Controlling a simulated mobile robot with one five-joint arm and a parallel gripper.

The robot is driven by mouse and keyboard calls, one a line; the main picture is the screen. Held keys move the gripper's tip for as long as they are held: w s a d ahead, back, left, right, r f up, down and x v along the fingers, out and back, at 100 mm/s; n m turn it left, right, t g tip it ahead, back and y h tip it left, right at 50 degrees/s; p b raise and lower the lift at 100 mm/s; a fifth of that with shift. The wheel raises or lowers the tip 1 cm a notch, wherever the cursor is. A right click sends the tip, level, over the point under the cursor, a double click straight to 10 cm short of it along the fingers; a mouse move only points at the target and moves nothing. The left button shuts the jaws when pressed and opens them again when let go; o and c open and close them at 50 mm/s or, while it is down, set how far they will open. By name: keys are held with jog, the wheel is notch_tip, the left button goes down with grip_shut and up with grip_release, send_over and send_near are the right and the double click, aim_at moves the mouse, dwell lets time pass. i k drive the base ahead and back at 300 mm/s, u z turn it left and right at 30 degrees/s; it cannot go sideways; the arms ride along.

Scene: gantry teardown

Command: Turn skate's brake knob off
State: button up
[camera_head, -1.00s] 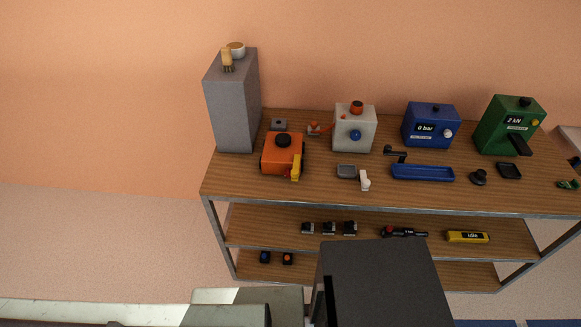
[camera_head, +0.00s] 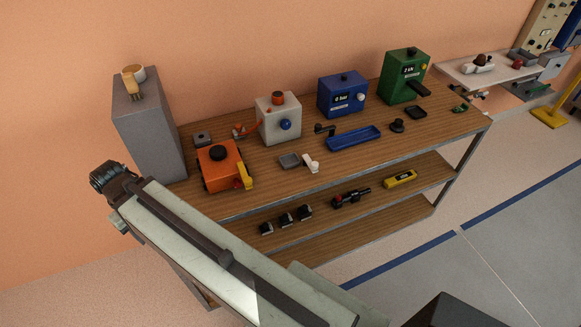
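An orange box-shaped unit on wheels, which looks like the skate (camera_head: 216,173), stands on the wooden bench top at the left, beside a grey block. A round black knob (camera_head: 221,153) sits on its top, and a yellow lever (camera_head: 244,175) is at its right front corner. I cannot tell the knob's setting. My pale arm crosses the lower left and ends in a dark ribbed part, seemingly my gripper (camera_head: 108,178), left of the skate and apart from it. No fingers can be made out there.
The tall grey block (camera_head: 150,125) stands between my arm's end and the skate. A white box (camera_head: 279,122), a blue box (camera_head: 342,97) and a green box (camera_head: 404,78) line the bench's back. Small parts lie on the bench (camera_head: 215,202) and lower shelf.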

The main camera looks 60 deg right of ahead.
aim_at(237, 184)
jog(key=z, duration=0.9)
jog(key=k, duration=0.65)
jog(key=z, duration=0.25)
jog(key=i, duration=1)
jog(key=u, duration=0.05)
